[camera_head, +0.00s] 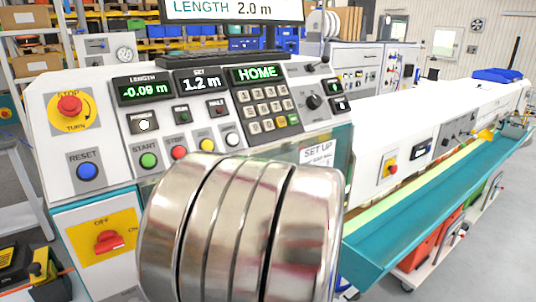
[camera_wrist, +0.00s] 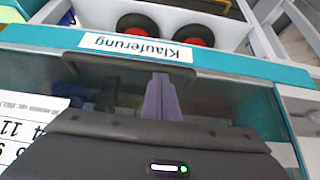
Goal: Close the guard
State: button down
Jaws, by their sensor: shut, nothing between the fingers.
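The guard is a tinted see-through panel (camera_wrist: 235,100) in the wrist view, below a teal frame bar (camera_wrist: 240,65). A dark bar-shaped handle (camera_wrist: 125,50) crosses its upper edge, under an upside-down white label reading "Klauferung" (camera_wrist: 135,47). My gripper (camera_wrist: 162,84) is shut and empty, its narrow fingers pointing at the handle; whether they touch it I cannot tell. In the head view my arm hides my gripper and most of the guard; a tinted edge (camera_head: 343,150) shows beside the control panel. I cannot tell how far the guard is open.
The control panel (camera_head: 200,105) shows -0.09 m, 1.2 m set and HOME. A red stop knob (camera_head: 70,106) and red switch (camera_head: 109,241) are at left. A teal trough (camera_head: 430,215) runs right. In the wrist view, dark round objects with red centres (camera_wrist: 195,35) lie beyond the frame.

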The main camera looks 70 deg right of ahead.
jog(key=r, duration=0.4)
jog(key=shift+w+d+r, duration=0.1)
jog(key=shift+w+d, duration=0.1)
jog(key=shift+w, duration=0.1)
jog(key=v, duration=0.9)
jog(key=shift+s+r, duration=0.2)
jog(key=shift+r, duration=0.1)
jog(key=shift+w+a, duration=0.1)
jog(key=shift+a, duration=0.05)
jog(key=w+a+f+n+g+y, duration=0.1)
jog(key=w+a+f+n+y, duration=0.1)
jog(key=w+a, duration=0.8)
jog(key=w+a+f+n+g+y, duration=0.1)
jog(key=w+a+f+n+y, duration=0.1)
jog(key=w+a, duration=0.85)
jog(key=s+a+r+n+t, duration=0.1)
jog(key=a, duration=0.9)
jog(key=s+a+r+n+t, duration=0.1)
jog(key=a+r+n, duration=0.1)
jog(key=a, duration=0.9)
jog(key=shift+s+r, duration=0.2)
jog(key=shift+r, duration=0.05)
